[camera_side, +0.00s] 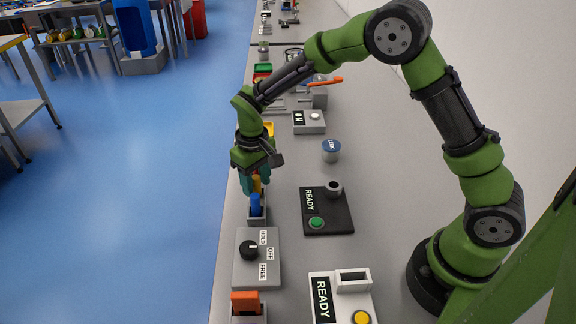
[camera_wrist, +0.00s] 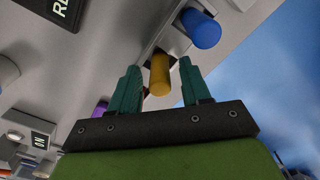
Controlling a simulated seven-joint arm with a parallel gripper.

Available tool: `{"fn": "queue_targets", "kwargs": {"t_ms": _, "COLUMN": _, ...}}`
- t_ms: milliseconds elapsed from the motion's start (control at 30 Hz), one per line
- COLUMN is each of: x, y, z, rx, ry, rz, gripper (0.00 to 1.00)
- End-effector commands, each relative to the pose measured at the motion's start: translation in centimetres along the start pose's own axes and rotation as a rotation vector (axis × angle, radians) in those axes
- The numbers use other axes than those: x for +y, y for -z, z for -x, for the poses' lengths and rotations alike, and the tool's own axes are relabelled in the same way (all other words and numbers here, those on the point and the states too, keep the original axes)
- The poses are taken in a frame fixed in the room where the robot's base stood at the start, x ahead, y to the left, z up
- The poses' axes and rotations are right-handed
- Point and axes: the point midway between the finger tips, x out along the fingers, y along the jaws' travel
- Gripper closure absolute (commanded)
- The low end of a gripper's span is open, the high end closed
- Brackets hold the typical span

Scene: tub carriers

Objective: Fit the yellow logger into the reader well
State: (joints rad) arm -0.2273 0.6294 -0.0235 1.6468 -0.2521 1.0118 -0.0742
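The yellow logger (camera_wrist: 160,76), a rounded cylinder, stands in a grey holder (camera_side: 258,219) beside a blue cylinder (camera_side: 255,205); it also shows in the side view (camera_side: 257,184). My gripper (camera_wrist: 160,88) is open, its two teal fingers on either side of the yellow logger with gaps visible on both sides. In the side view the gripper (camera_side: 256,178) is low over the holder and partly hides the logger. A black READY unit (camera_side: 341,213) has a round grey well (camera_side: 333,188) and a green button. A white READY unit (camera_side: 323,281) has a dark slot (camera_side: 353,276) and a yellow button.
A grey box with a black HOLD/OFF/FREE knob (camera_side: 249,250) and an orange block (camera_side: 246,302) stand nearer the camera. A blue-topped round can (camera_side: 331,150) and an ON box (camera_side: 309,122) stand farther back. The bench's left edge runs close by the holder.

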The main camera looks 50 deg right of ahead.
Motion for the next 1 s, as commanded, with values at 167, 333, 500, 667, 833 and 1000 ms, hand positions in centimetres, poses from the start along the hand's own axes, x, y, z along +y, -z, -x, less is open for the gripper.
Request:
{"fn": "queue_targets", "kwargs": {"t_ms": 167, "x": 0.0, "y": 0.0, "z": 0.1, "rx": 0.001, "ry": 0.0, "rz": 0.0, "gripper": 0.81}}
{"fn": "queue_targets", "kwargs": {"t_ms": 333, "x": 0.0, "y": 0.0, "z": 0.1, "rx": 0.001, "ry": 0.0, "rz": 0.0, "gripper": 1.0}}
{"fn": "queue_targets", "kwargs": {"t_ms": 500, "x": 0.0, "y": 0.0, "z": 0.1, "rx": 0.001, "ry": 0.0, "rz": 0.0, "gripper": 1.0}}
{"fn": "queue_targets", "kwargs": {"t_ms": 667, "x": 0.0, "y": 0.1, "z": 0.4, "rx": 0.002, "ry": 0.0, "rz": 0.0, "gripper": 1.0}}
{"fn": "queue_targets", "kwargs": {"t_ms": 833, "x": 0.0, "y": 0.1, "z": 1.9, "rx": 0.005, "ry": 0.001, "rz": -0.001, "gripper": 1.0}}
{"fn": "queue_targets", "kwargs": {"t_ms": 1000, "x": 0.2, "y": -1.0, "z": 3.9, "rx": 0.001, "ry": 0.0, "rz": 0.001, "gripper": 1.0}}
